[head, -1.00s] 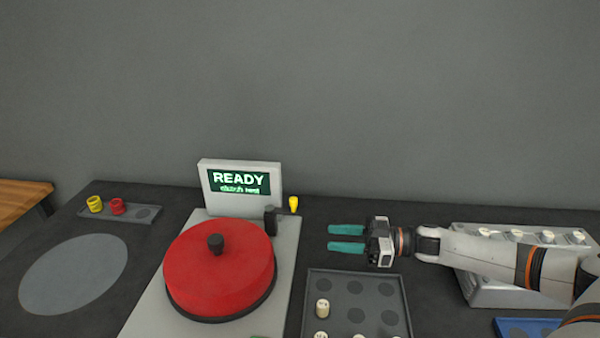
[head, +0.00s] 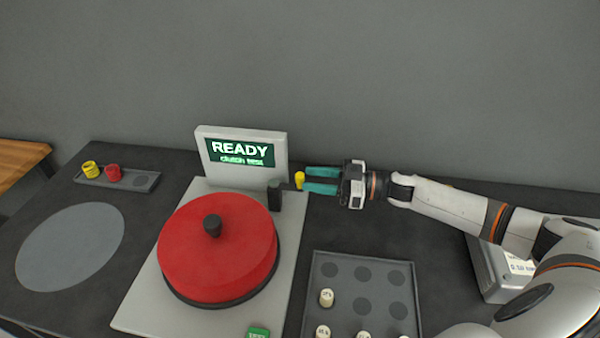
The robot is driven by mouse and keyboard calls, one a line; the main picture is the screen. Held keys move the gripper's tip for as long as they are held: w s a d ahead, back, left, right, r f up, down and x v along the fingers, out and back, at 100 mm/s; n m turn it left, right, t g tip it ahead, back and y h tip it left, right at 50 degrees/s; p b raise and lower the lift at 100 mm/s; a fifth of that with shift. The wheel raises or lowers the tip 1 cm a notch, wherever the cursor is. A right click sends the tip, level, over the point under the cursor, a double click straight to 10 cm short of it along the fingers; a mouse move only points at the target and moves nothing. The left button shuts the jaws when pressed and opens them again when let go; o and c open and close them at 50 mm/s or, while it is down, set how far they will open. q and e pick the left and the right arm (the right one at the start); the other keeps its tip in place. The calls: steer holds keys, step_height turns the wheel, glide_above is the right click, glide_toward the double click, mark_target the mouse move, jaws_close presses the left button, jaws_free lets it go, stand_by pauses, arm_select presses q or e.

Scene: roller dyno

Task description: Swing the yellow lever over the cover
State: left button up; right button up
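The red round cover (head: 218,250) with a black knob sits on the light grey machine plate (head: 150,308). The yellow lever tip (head: 299,180) shows beside a dark post (head: 274,195) at the machine's right back corner, to the right of the cover. My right gripper (head: 306,180) comes in from the right with its teal fingers apart. Its fingertips are at the yellow tip, which shows at their ends. I cannot tell whether they touch it. My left gripper is not in view.
A screen (head: 240,152) reading READY stands behind the cover. A grey tray (head: 318,265) with several white pegs lies at the front right. A small tray (head: 145,182) with a yellow and a red piece lies at the back left. A green button (head: 258,333) shows at the front.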

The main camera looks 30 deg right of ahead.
mark_target(300, 174)
steer(key=shift+p+x, duration=0.3)
steer(key=shift+x, duration=1.65)
jaws_close()
